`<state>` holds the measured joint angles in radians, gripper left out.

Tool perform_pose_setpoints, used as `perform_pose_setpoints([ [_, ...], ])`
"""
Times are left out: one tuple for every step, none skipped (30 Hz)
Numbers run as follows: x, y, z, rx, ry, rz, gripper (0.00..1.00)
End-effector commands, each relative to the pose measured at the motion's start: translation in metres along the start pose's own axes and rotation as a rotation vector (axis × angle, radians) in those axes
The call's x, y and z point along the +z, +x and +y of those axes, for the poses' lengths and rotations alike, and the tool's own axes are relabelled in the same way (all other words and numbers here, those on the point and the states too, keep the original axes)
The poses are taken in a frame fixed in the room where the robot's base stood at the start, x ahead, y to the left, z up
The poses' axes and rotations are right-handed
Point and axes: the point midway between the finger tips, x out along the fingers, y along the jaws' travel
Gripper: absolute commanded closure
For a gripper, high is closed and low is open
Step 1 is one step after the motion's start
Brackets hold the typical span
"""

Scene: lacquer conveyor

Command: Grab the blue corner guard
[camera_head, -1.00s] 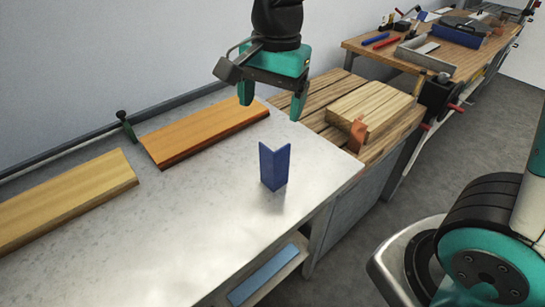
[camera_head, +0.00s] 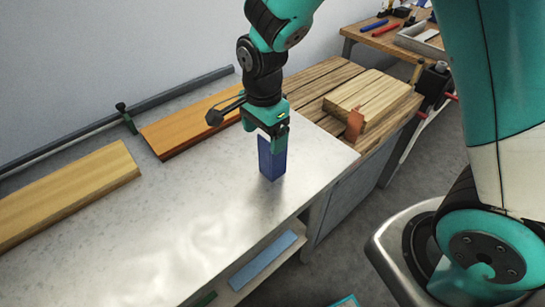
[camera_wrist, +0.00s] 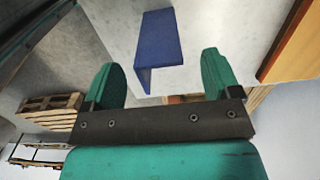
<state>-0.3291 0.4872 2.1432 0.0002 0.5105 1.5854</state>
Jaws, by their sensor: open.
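The blue corner guard (camera_head: 271,163) stands upright on the grey metal worktop (camera_head: 215,225), near its right end. My gripper (camera_head: 266,142) is directly at the top of the guard in the head view, and its fingers cover part of the guard's upper end. In the wrist view my gripper (camera_wrist: 165,78) shows its two green fingers spread wide. The guard (camera_wrist: 160,40) shows between and beyond the fingertips there, with a visible gap to each finger. The jaws are open and hold nothing.
An orange-brown board (camera_head: 185,128) and a paler board (camera_head: 70,190) lie behind and left of the guard. A wood block with an orange piece (camera_head: 355,124) sits on the slatted bench at right. A blue strip (camera_head: 262,262) lies on the shelf below.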

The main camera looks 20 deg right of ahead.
Motion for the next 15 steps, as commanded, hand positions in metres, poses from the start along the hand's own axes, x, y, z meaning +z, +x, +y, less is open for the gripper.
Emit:
perform_pose_setpoints([
  [0.0, 0.004, 0.001, 0.003, 0.0, 0.0, 0.17],
  [0.0, 0.007, 0.001, 0.005, 0.0, 0.0, 0.17],
  [0.0, 0.012, 0.002, 0.006, 0.0, 0.0, 0.17],
  [-0.001, 0.017, 0.003, 0.008, 0.0, 0.0, 0.17],
  [-0.001, 0.022, 0.003, 0.007, 0.0, 0.0, 0.17],
  [-0.001, 0.028, 0.004, 0.008, 0.0, 0.0, 0.17],
  [-0.001, 0.033, 0.003, 0.006, 0.0, 0.0, 0.17],
  [-0.001, 0.038, 0.003, 0.007, 0.0, 0.0, 0.17],
  [-0.001, 0.043, 0.003, 0.004, 0.0, 0.0, 0.17],
  [-0.001, 0.046, 0.003, 0.005, 0.0, 0.0, 0.17],
  [-0.001, 0.048, 0.003, 0.004, 0.0, 0.0, 0.17],
  [-0.001, 0.05, 0.003, 0.002, 0.0, 0.0, 0.17],
  [-0.001, 0.051, 0.002, 0.001, 0.0, 0.0, 0.17],
  [-0.001, 0.051, 0.002, 0.001, 0.0, 0.0, 0.17],
  [-0.001, 0.052, 0.002, 0.0, 0.0, 0.0, 0.17],
])
